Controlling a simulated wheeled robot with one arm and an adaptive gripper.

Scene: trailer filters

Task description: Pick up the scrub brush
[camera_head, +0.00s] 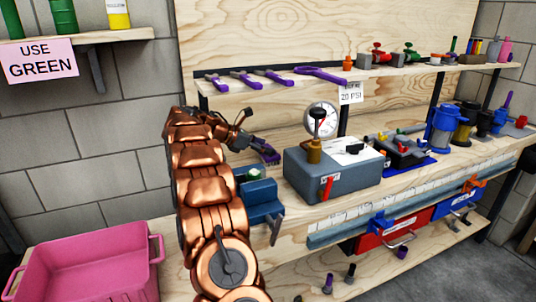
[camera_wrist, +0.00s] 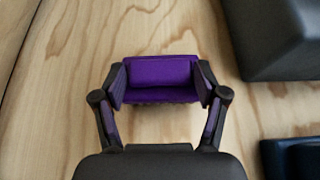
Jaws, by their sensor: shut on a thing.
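The scrub brush (camera_wrist: 160,72) is a purple block with a dark, bristly lower edge in the wrist view. My gripper (camera_wrist: 160,82) is shut on it, one finger pressed against each end. In the head view the purple brush (camera_head: 269,156) shows at the end of my copper-coloured arm, left of the grey box. My gripper (camera_head: 264,149) is small there. Wood grain fills the background in the wrist view; I cannot tell whether the brush touches the wood.
A grey box (camera_head: 335,183) with a gauge behind it stands right of the brush. A blue vise-like block (camera_head: 260,195) is close below. A shelf (camera_head: 440,70) with purple-handled tools (camera_head: 280,77) hangs above. A pink tub (camera_head: 90,262) is at lower left.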

